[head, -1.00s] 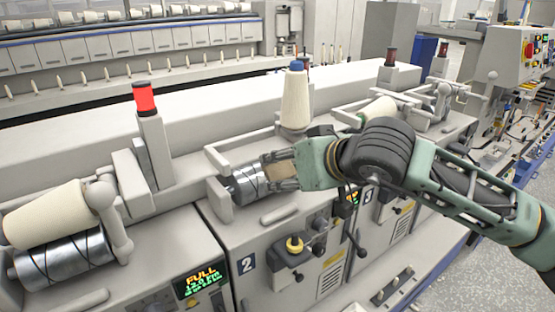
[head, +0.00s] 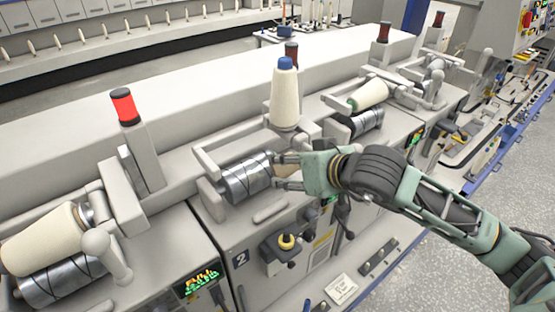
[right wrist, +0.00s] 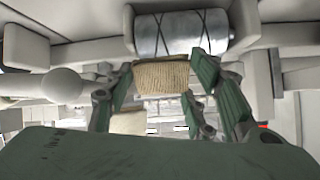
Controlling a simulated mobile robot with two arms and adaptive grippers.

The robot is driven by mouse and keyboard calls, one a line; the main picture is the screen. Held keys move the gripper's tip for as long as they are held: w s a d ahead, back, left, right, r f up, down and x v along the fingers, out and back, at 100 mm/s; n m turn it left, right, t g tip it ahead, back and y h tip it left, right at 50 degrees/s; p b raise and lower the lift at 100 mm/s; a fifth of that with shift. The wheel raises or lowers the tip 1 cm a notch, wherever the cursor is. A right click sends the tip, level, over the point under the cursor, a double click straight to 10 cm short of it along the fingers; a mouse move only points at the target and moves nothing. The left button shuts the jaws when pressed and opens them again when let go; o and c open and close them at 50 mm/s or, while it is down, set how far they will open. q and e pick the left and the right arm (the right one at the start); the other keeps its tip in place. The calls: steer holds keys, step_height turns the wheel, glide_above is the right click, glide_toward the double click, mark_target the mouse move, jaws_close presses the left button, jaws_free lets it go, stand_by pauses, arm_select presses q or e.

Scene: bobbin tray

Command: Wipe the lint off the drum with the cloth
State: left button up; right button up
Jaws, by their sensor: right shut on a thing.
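The drum (head: 246,178) is a shiny metal cylinder with dark spiral grooves, in the station numbered 2. It also shows at the top of the right wrist view (right wrist: 182,34). My right gripper (head: 284,172) is at the drum's right end. It is shut on the tan ribbed cloth (right wrist: 162,77), which lies just at the drum's edge in the right wrist view; I cannot tell whether they touch. In the head view the fingers mostly hide the cloth. I cannot make out lint on the visible drum surface. My left gripper is not in view.
A cream yarn cone with a blue top (head: 285,95) stands right behind the drum. A red lamp (head: 124,106) rises at the left. A large yarn package (head: 45,238) rests on the left neighbouring drum. Another package (head: 369,95) is at the right station.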

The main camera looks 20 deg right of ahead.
mark_target(269, 169)
steer(key=shift+x, duration=0.95)
steer(key=x, duration=0.4)
steer(key=shift+f, duration=0.45)
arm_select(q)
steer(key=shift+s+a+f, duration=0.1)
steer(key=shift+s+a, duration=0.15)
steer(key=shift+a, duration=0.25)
arm_select(e)
steer(key=shift+a, duration=0.1)
arm_select(q)
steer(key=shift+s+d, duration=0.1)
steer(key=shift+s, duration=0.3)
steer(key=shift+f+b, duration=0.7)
steer(key=shift+b, duration=0.1)
arm_select(e)
steer(key=shift+w+a+f, duration=0.15)
steer(key=shift+w+f, duration=0.25)
steer(key=shift+f, duration=0.05)
